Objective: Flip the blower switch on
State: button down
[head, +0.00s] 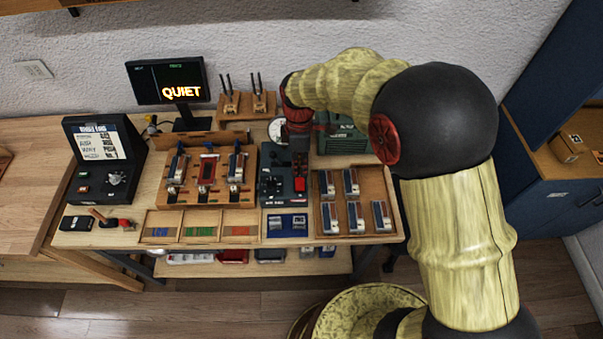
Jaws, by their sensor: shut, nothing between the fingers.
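A dark grey-green box (272,196) stands on the workbench, with a red rocker-like part (300,184) on its right side and a dark knob area on its left. I cannot tell for certain whether the red part is the blower switch, nor read its position. My gripper (299,168) points down over the back right of this box, just behind the red part. It is shut and empty, and whether it touches the box is unclear. A green ribbed unit (344,139), possibly the blower, stands behind to the right, partly hidden by my arm.
A monitor (167,80) reads "QUIET". A wooden rack (206,198) with several key-like parts stands left of the box, and a wooden tray (328,231) with several parts stands right. A black console (103,165) is at the far left. Bare bench shows near the left.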

notch_tip(320, 180, up, 6)
jog(key=shift+s+r+p, duration=0.15)
jog(key=shift+s+p, duration=0.2)
jog(key=shift+s, duration=0.1)
dwell(0.3)
jog(key=s+d+r+m+t+b, duration=0.2)
jog(key=s+d+r+m+t, duration=0.1)
jog(key=s+d+r+m, duration=0.3)
jog(key=s+d+r+m+t+b, duration=0.3)
jog(key=s+d+r+m, duration=0.3)
jog(key=s+d+m, duration=0.3)
jog(key=s+m+t, duration=0.1)
jog(key=s+m, duration=0.1)
jog(key=s, duration=0.2)
jog(key=shift+s+d+m, duration=0.3)
